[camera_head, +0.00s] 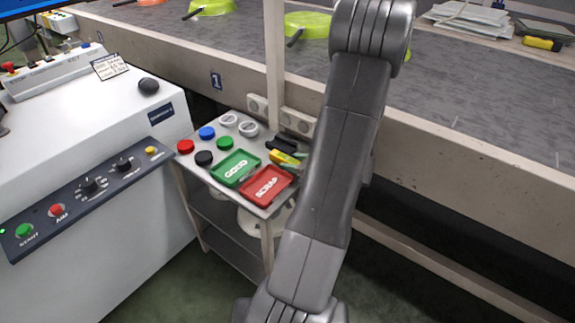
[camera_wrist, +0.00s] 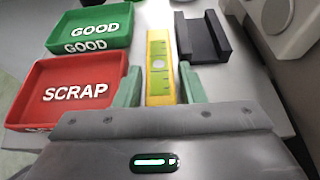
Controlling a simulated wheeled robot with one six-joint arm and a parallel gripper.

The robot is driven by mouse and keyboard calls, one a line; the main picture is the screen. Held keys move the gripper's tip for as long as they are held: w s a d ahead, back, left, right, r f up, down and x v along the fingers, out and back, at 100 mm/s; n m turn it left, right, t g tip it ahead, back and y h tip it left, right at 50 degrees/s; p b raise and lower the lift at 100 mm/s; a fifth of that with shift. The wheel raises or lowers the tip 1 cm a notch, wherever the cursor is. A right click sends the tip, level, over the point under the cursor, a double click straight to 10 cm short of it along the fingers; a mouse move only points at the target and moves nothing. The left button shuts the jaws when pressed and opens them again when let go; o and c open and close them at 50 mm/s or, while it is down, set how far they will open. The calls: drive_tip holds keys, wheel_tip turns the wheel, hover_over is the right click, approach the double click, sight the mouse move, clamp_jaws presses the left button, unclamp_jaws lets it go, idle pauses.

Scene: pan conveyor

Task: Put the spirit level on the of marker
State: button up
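The yellow spirit level (camera_wrist: 160,68) with green vials lies on the small grey table and points away from me in the wrist view. In the head view its yellow end (camera_head: 282,158) shows beside my arm. My gripper (camera_wrist: 161,78) has green fingers, one on each side of the spirit level, with a narrow gap visible on both sides. It looks open around the level, not closed on it. In the head view my arm hides most of the gripper. I cannot pick out a marker named by the task.
A black channel-shaped holder (camera_wrist: 202,38) lies right of the level. The green GOOD tray (camera_wrist: 91,27) and red SCRAP tray (camera_wrist: 70,92) are on the left. Several round caps, including a blue one (camera_head: 207,133), stand behind. The conveyor (camera_head: 470,125) runs along the table's far side.

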drive_tip(key=shift+w+a+f, duration=0.15)
drive_tip(key=shift+w+a, duration=0.1)
drive_tip(key=shift+a, duration=0.05)
drive_tip(key=shift+c, duration=0.5)
clamp_jaws()
